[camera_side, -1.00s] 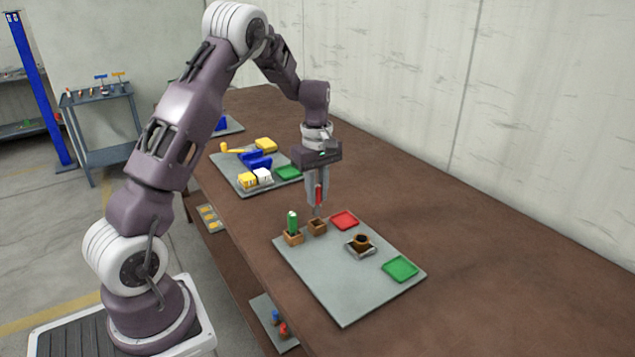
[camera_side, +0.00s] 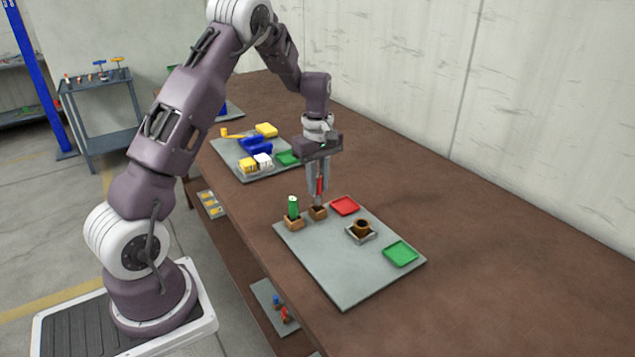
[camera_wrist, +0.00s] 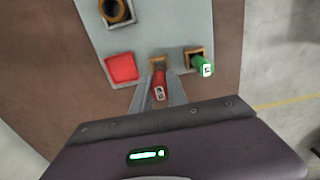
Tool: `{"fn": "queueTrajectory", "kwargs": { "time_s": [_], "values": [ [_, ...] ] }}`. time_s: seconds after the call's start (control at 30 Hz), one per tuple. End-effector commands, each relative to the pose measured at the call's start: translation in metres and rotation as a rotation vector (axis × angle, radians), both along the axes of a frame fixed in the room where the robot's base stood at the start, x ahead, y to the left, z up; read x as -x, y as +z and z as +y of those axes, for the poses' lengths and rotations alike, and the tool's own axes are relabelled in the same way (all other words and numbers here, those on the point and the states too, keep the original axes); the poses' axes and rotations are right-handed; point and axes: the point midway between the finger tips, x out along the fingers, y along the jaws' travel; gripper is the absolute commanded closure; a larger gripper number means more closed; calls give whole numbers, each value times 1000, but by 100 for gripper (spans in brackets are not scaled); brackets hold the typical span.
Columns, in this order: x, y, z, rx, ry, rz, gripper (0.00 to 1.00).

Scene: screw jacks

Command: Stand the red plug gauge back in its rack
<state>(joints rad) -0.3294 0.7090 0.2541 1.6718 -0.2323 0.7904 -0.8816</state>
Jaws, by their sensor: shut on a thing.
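My gripper (camera_side: 318,190) is shut on the red plug gauge (camera_side: 320,187) and holds it upright, between the fingers. The gauge also shows in the wrist view (camera_wrist: 160,88), its labelled end toward the camera. The gauge is right over a small brown square rack (camera_side: 318,213), which shows in the wrist view (camera_wrist: 157,62) just past the gauge. The gauge's lower tip is at the rack's opening; I cannot tell how far it is inside. A green plug gauge (camera_side: 293,207) stands in a second brown rack (camera_side: 294,223) just left.
A red tray (camera_side: 345,206), a brown ring in a metal holder (camera_side: 361,231) and a green tray (camera_side: 401,253) sit on the same grey board (camera_side: 340,280). Another board with yellow and blue parts (camera_side: 257,147) lies behind. The board's front is clear.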

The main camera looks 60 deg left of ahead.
Motion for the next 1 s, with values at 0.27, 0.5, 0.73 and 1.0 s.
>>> {"fn": "queueTrajectory", "kwargs": {
  "time_s": [0.27,0.5,0.73,1.0],
  "values": [
    [0,-4,0,0,1,0,100],
    [0,-10,0,1,1,1,100],
    [0,-16,0,0,1,0,100],
    [0,-22,0,1,1,0,100]
  ]
}}
